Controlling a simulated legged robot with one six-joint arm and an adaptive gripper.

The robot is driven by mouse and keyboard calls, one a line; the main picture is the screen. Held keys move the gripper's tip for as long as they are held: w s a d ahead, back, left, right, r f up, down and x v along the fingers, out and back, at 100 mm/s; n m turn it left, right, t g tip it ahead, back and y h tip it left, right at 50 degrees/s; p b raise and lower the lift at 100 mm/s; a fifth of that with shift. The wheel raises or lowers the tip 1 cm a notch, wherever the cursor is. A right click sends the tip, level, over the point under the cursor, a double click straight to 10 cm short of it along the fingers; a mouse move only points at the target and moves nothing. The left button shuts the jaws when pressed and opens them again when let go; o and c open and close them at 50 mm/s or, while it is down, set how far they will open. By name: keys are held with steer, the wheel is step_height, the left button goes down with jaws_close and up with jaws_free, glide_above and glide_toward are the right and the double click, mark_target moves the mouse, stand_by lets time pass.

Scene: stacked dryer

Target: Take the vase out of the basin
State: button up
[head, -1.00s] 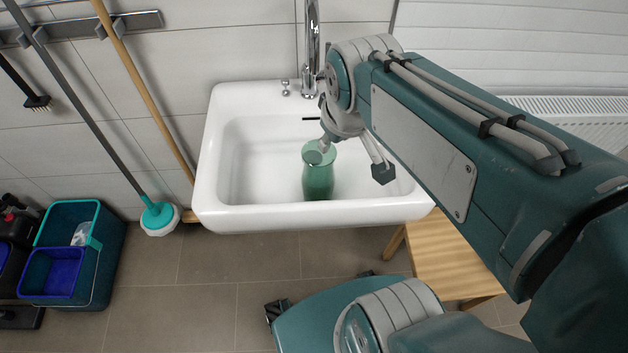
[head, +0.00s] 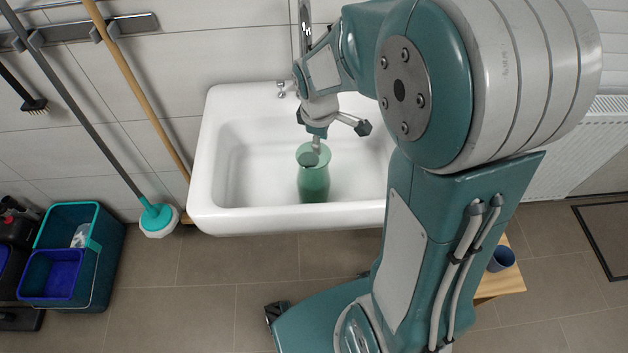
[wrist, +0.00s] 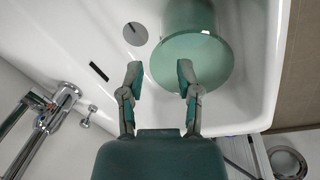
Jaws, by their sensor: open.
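The green translucent vase (head: 314,182) stands upright in the white basin (head: 240,220), near its middle. It also shows in the wrist view (wrist: 195,58), its wide rim facing the camera. My gripper (head: 338,133) is open and empty at the vase's rim. In the wrist view, the gripper (wrist: 161,78) has one finger overlapping the rim and the other just left of it. I cannot tell whether the overlapping finger is inside the vase or above it.
A chrome tap (wrist: 50,115) rises behind the basin. A wooden bench (head: 508,280) with a blue cup (head: 502,259) stands to the right, partly behind my arm. Mop and broom handles lean on the wall at left, near a bucket set (head: 70,258). The floor in front is clear.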

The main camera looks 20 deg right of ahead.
mark_target(314, 179)
steer(key=f, duration=0.6)
steer(key=shift+w, duration=0.25)
steer(key=shift+d, duration=0.1)
jaws_close()
